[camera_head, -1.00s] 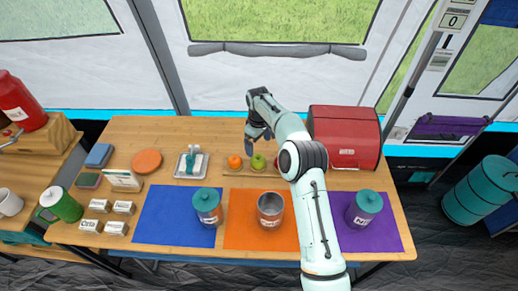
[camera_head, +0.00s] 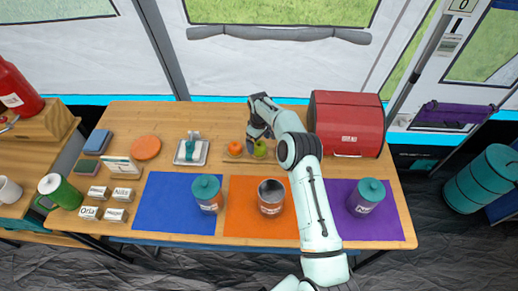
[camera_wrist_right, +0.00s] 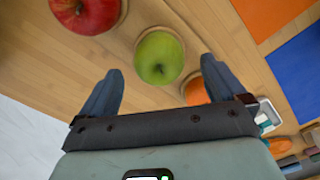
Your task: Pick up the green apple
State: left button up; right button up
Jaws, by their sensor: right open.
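The green apple (camera_head: 260,149) sits on a wooden holder at the back of the table, just right of an orange (camera_head: 235,148). My right gripper (camera_head: 257,143) is at the apple, coming in from behind and above. In the right wrist view the green apple (camera_wrist_right: 159,58) lies ahead of and between the two spread fingers of my right gripper (camera_wrist_right: 163,88). Nothing is held. A red apple (camera_wrist_right: 88,12) and the orange (camera_wrist_right: 196,92) flank it there; the orange is partly hidden behind a finger. My left gripper is not in view.
A red bread box (camera_head: 346,112) stands right of my right arm. A tray (camera_head: 191,151) and an orange disc (camera_head: 146,148) are further left.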

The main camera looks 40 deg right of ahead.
aim_at(259, 144)
notch_tip(259, 144, down, 3)
jog(key=shift+w+f, duration=0.1)
jog(key=c, duration=1.2)
